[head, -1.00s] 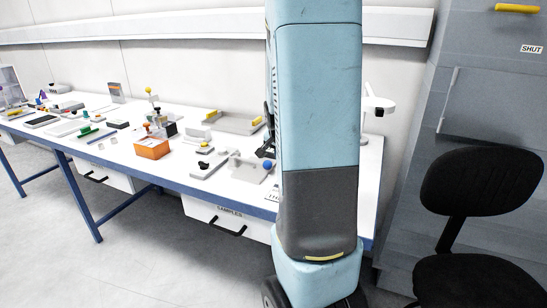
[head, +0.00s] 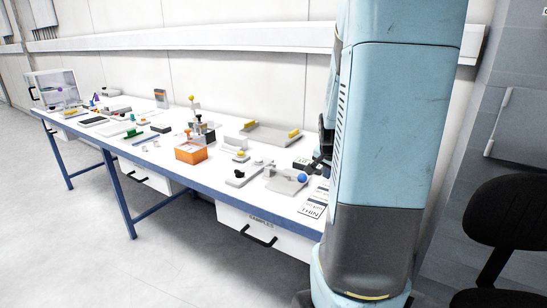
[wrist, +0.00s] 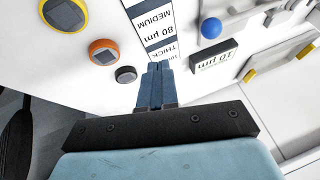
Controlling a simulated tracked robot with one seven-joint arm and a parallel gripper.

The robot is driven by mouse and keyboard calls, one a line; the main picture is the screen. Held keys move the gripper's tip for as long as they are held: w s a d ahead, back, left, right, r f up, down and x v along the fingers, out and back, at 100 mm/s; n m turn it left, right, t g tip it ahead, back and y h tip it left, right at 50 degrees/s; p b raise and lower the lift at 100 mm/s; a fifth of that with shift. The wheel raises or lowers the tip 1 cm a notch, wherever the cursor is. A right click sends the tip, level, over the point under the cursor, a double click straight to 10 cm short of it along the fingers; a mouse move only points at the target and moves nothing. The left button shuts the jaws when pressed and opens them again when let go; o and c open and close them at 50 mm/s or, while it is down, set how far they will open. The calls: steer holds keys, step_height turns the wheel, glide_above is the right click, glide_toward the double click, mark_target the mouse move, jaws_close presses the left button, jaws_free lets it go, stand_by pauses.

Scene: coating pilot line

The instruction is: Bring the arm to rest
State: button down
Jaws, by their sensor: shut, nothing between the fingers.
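My gripper (wrist: 158,68) points down over the white bench top in the wrist view. Its two dark blue fingers are together with nothing between them. The fingertips overlap the lower end of a printed label strip (wrist: 155,28) reading MEDIUM, 80 µm and THICK; I cannot tell how far above it they are. In the head view my light blue arm stands upright at the right of the bench (head: 215,188). Only dark parts near the gripper show at the arm's left edge; the fingers are hidden there.
Near the fingers are a blue ball (wrist: 211,28), a 10 µm block (wrist: 213,62) and round knobs, one orange (wrist: 104,52). An orange box (head: 190,153) and several small items cover the bench. A black chair (head: 510,215) stands at right. The floor at left is clear.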

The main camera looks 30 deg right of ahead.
steer(key=shift+a, duration=0.1)
steer(key=s+a+r+n+y, duration=0.1)
steer(key=s+a+r+n, duration=0.3)
steer(key=a, duration=0.5)
steer(key=s+a+r+n+y, duration=0.1)
steer(key=s+a+r+n, duration=0.3)
steer(key=a, duration=0.5)
steer(key=s+a+r+n+y, duration=0.1)
steer(key=s+a+r+n, duration=0.4)
steer(key=s+a+r, duration=0.2)
steer(key=shift+a+r+t+y, duration=0.3)
steer(key=shift+a+r+t, duration=0.15)
steer(key=shift+a, duration=0.5)
